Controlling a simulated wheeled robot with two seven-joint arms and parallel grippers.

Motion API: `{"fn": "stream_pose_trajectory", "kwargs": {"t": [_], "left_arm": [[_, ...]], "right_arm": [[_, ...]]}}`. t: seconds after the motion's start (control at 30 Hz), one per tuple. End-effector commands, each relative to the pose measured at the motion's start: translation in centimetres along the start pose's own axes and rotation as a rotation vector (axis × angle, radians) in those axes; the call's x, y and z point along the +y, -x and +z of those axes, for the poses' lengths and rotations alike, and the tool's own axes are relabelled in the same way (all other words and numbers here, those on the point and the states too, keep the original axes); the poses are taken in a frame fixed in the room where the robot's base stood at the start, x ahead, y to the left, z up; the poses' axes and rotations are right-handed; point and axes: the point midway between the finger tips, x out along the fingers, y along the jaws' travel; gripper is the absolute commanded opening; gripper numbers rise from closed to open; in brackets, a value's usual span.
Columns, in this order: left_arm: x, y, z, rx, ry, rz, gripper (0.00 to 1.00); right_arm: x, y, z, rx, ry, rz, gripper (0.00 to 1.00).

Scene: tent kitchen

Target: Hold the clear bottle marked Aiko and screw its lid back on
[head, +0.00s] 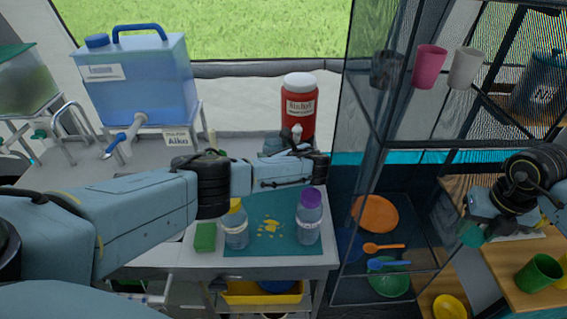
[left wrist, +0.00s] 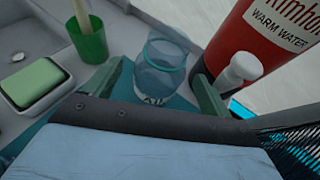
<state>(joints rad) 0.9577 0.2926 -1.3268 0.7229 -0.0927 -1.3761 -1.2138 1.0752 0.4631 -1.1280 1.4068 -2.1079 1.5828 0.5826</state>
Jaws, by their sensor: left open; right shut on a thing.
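A clear bluish bottle (left wrist: 163,58) stands open-topped in the left wrist view, the start of its label reading "AI". My left gripper (left wrist: 160,75) is open, with a green finger to each side of it; contact cannot be told. In the head view the bottle (head: 273,145) is partly hidden behind my left gripper (head: 289,162), below the red jug. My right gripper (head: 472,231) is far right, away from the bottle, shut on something. A teal piece shows at its tip, too small to tell whether it is a lid.
The red warm-water jug (head: 299,108) and its white tap (left wrist: 243,68) are close beside my left gripper. A yellow-capped bottle (head: 236,226) and purple-capped bottle (head: 308,220) stand on the teal mat (head: 270,245). A shelf rack (head: 378,145) stands between my grippers.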

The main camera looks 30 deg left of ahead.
Motion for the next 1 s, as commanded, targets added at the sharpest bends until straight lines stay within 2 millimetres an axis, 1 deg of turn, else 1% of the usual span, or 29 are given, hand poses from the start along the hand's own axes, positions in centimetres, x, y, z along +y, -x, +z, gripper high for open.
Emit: {"fn": "stream_pose_trajectory", "kwargs": {"t": [0.03, 0.3, 0.4, 0.53, 0.87, 0.97, 1.0], "left_arm": [[0.0, -0.7, -0.4, -0.001, 0.000, 0.001, 0.83], [0.0, -3.6, -0.5, -0.001, 0.000, 0.001, 0.83], [0.1, -4.5, -0.5, -0.001, 0.000, 0.002, 0.83], [0.1, -5.0, -0.2, 0.000, -0.001, 0.001, 0.83], [0.0, -4.9, -0.1, 0.001, -0.001, 0.001, 0.83], [0.0, -4.9, -0.1, 0.001, -0.001, 0.001, 0.71], [0.0, -4.9, -0.1, 0.001, -0.001, 0.001, 0.66]], "right_arm": [[0.0, -1.0, -0.1, 0.001, 0.000, 0.000, 0.23], [0.0, -4.3, -0.6, 0.001, 0.000, 0.000, 0.23], [0.0, -5.3, -0.7, 0.001, 0.000, 0.000, 0.23], [0.0, -5.7, -0.7, 0.000, 0.000, 0.000, 0.23], [0.0, -5.5, -0.7, 0.000, 0.000, 0.000, 0.23], [0.0, -5.5, -0.7, 0.000, 0.000, 0.000, 0.23], [0.0, -5.5, -0.7, 0.000, 0.000, 0.000, 0.23]]}}
